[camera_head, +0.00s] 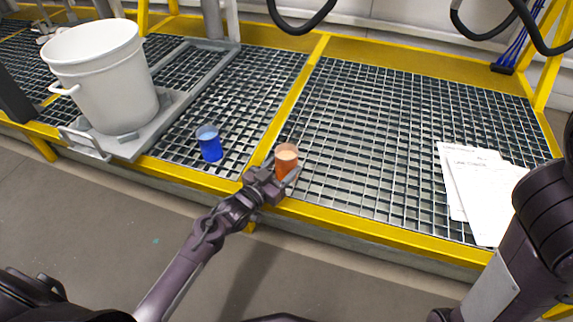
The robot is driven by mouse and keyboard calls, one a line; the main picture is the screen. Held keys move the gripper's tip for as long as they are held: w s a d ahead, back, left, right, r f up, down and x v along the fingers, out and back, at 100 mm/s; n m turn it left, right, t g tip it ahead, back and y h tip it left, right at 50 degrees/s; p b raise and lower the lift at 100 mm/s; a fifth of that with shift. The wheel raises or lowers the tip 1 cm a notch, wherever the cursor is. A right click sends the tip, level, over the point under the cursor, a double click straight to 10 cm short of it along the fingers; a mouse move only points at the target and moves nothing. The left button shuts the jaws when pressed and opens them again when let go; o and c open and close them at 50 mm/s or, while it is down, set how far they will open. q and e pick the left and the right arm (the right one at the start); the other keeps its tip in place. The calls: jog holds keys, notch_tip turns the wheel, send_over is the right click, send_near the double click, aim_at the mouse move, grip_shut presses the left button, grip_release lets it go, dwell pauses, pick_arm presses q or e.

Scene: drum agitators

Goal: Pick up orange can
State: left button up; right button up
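The orange can (286,158) stands upright on the metal grating, close to the yellow front rail. It has a pale, translucent-looking upper rim. My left gripper (282,174) reaches in from the lower left and is at the can, with its fingers by the can's lower part, one to each side. The fingers hide part of the can's base. I cannot tell whether they touch or squeeze it. My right arm shows at the right edge, but its gripper is out of view.
A blue can (210,145) stands on the grating left of the orange can. A large white bucket (105,80) sits on a grey platform (130,146) at the left. White papers (485,190) lie at the right. The grating (385,125) between is clear.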

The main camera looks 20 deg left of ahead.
pick_arm(q)
jog(key=c, duration=0.4)
jog(key=shift+o, duration=0.2)
jog(key=shift+r, duration=0.25)
